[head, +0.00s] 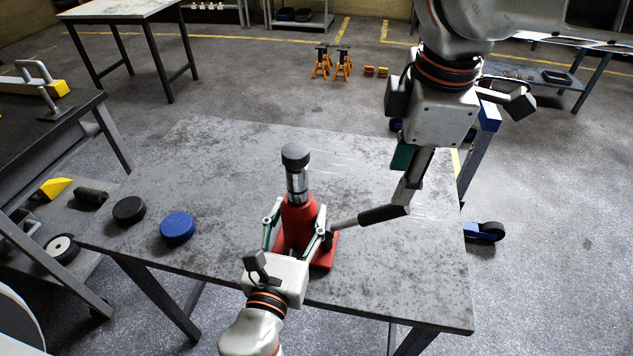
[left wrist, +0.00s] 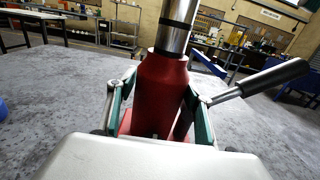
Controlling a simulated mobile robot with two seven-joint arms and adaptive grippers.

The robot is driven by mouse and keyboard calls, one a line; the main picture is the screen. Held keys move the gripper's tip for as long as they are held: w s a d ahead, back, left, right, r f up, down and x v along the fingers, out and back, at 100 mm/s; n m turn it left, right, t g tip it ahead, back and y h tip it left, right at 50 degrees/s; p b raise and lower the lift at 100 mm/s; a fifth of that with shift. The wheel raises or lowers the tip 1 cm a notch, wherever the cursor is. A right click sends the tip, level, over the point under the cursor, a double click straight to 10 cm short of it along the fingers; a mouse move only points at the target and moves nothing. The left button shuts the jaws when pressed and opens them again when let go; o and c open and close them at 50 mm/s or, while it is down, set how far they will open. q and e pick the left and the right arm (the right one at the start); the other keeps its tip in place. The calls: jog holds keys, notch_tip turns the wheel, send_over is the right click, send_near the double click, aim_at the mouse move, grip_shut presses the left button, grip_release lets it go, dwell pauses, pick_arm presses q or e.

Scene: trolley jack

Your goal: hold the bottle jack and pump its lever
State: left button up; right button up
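The red bottle jack (head: 299,222) stands upright near the front edge of the grey table, its chrome ram and black top raised. It fills the middle of the left wrist view (left wrist: 160,92). My left gripper (head: 296,228) has one finger on each side of the red body, apparently touching it, so it is shut on the jack. The lever (head: 382,214), with a black grip, sticks out to the right and also shows in the left wrist view (left wrist: 272,78). My right gripper (head: 407,192) points down at the grip's outer end; its fingers overlap, so contact and closure are unclear.
A blue disc (head: 177,227) and a black disc (head: 129,210) are at left. The grey table (head: 400,290) is clear at right and behind the jack. Orange jack stands (head: 342,66) stand on the floor beyond. Another bench (head: 50,125) is close at left.

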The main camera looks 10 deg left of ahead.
pick_arm(q)
jog(key=shift+o, duration=1)
jog(key=shift+s, duration=0.1)
